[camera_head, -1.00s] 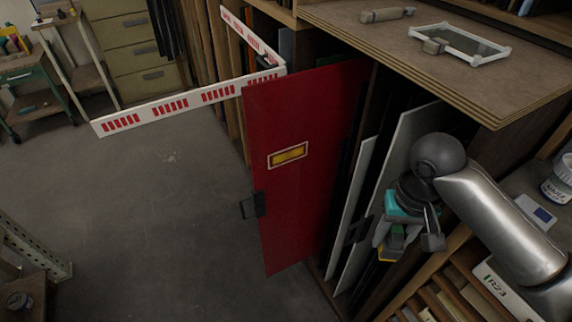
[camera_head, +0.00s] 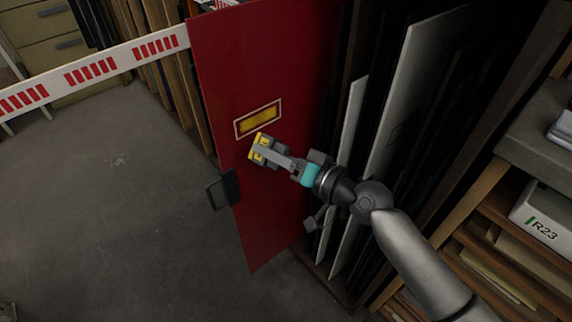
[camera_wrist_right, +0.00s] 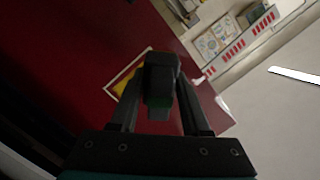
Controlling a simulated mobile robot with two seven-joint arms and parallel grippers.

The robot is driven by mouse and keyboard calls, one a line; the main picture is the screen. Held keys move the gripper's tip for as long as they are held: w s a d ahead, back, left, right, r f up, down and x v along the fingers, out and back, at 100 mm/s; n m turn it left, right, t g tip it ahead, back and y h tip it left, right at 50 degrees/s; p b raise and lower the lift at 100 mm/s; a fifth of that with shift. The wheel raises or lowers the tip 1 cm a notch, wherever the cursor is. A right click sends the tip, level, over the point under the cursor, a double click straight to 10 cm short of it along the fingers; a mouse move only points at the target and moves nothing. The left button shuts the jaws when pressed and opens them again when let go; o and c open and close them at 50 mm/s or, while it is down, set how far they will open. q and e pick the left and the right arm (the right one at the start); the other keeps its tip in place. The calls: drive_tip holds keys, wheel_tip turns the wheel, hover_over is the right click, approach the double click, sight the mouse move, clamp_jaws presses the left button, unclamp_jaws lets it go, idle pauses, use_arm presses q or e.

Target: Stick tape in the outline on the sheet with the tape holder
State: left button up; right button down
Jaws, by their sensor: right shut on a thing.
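The red sheet (camera_head: 255,75) stands upright in the rack, with a white-edged outline around a yellow strip (camera_head: 259,118) on its face. My right gripper (camera_head: 266,152) is shut on the tape holder (camera_head: 257,146), a dark piece with yellow parts, just below the outline. I cannot tell whether the holder touches the sheet. In the right wrist view the holder (camera_wrist_right: 161,80) sits between the fingers and partly covers the yellow strip (camera_wrist_right: 125,84) and its outline. My left gripper is not in view.
A white barrier with red stripes (camera_head: 110,62) runs from the left edge to the sheet. A dark handle (camera_head: 222,190) juts from the sheet's left edge. Pale and dark panels (camera_head: 405,90) stand in the rack on the right. The floor (camera_head: 100,200) at left is clear.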

sight(286, 151)
drive_tip(key=shift+w+d+f+m+t+h+b, duration=0.25)
drive_tip(key=shift+w+d+f+m+t, duration=0.1)
drive_tip(key=shift+d+t, duration=0.25)
drive_tip(key=shift+w+d+f+m+t+h+b, duration=0.25)
drive_tip(key=shift+d+m+t, duration=0.15)
drive_tip(key=shift+t, duration=0.2)
drive_tip(key=shift+w+d+r+t, duration=0.1)
drive_tip(key=shift+w+d+t, duration=0.15)
drive_tip(key=shift+d+t, duration=0.15)
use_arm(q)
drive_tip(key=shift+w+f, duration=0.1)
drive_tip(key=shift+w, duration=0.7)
use_arm(e)
drive_tip(key=shift+x, duration=2.95)
use_arm(q)
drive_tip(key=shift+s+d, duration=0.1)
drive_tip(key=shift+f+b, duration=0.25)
drive_tip(key=shift+b, duration=0.15)
use_arm(e)
drive_tip(key=shift+x, duration=0.9)
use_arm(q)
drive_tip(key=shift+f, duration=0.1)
